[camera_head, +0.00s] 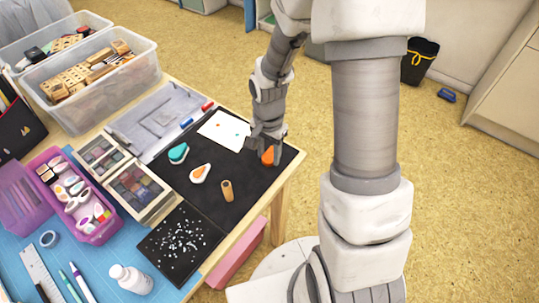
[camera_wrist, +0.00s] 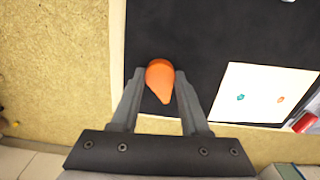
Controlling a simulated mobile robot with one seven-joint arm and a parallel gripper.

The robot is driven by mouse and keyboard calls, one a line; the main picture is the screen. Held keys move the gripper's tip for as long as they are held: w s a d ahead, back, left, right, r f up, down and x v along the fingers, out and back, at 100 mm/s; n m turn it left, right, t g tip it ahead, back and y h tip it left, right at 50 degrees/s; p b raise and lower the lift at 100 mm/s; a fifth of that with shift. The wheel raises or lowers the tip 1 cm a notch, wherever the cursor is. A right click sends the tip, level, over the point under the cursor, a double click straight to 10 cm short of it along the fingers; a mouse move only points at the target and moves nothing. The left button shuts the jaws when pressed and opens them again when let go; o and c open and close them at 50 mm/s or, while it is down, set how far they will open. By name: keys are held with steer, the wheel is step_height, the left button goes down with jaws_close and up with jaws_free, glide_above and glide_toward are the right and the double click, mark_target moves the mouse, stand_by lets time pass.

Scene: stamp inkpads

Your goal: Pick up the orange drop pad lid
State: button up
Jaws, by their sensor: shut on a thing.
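The orange drop pad lid (camera_head: 268,156) is a small teardrop-shaped piece near the right edge of the black mat (camera_head: 245,180). My gripper (camera_head: 266,148) points down over it and is shut on it. In the wrist view the lid (camera_wrist: 161,82) sits between the two fingertips of my gripper (camera_wrist: 160,77), its pointed end toward the palm. I cannot tell whether the lid touches the mat. The orange pad (camera_head: 200,173), pale-edged with an orange top, lies uncovered on the mat to the left.
A teal drop pad (camera_head: 178,153) and a wooden cylinder (camera_head: 227,191) are on the mat. White paper (camera_head: 224,130) with coloured marks lies behind, with blue and red marker-like items nearby. Ink palettes (camera_head: 140,190) and a purple tray (camera_head: 72,196) stand left. The table's right edge is close.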

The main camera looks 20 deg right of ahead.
jaws_close()
